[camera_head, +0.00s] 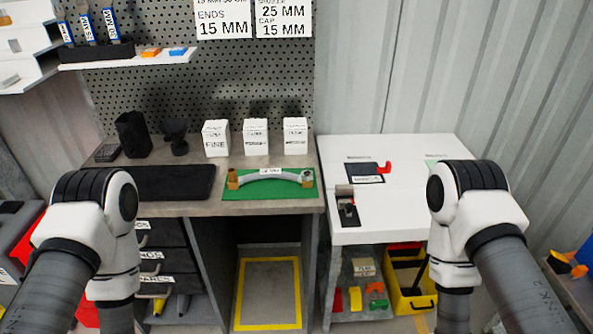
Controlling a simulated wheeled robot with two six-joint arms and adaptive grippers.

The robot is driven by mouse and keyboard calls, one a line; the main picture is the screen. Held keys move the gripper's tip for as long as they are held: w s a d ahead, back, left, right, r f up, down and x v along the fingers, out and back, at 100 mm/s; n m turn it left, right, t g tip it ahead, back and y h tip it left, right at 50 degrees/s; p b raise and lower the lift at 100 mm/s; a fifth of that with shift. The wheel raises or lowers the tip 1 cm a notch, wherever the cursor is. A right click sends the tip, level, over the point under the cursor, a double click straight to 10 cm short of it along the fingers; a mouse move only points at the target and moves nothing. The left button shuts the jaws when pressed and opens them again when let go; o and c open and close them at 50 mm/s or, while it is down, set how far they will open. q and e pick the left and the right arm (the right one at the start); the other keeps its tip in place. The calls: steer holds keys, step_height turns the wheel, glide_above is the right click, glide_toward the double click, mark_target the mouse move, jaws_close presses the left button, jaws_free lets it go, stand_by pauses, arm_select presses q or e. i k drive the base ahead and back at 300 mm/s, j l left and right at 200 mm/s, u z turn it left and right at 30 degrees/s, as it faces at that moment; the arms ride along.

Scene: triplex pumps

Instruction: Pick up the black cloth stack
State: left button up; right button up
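A small dark stack (107,152), which looks like the black cloth stack, lies at the back left of the grey workbench (215,206). It is small and its layers are hard to make out. It sits left of a black holder (133,135) and behind a flat black mat (175,182). My two arms come in from the lower left and lower right, showing white and black joints. Neither gripper shows in the head view.
A black stand (174,137) and white boxes (216,138) line the bench's back. A curved hose piece lies on a green mat (268,196). A white table (400,200) adjoins on the right. A yellow crate (411,297) sits below. A shelf (128,59) overhangs the bench's left.

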mark_target(109, 153)
steer(key=i+j+z, duration=0.1)
steer(key=j, duration=0.4)
steer(key=i+j+z, duration=0.1)
steer(key=j, duration=0.4)
steer(key=i+j+z, duration=0.1)
steer(key=j, duration=0.4)
steer(key=i+j+z, duration=0.1)
steer(key=j, duration=0.4)
steer(key=i, duration=0.1)
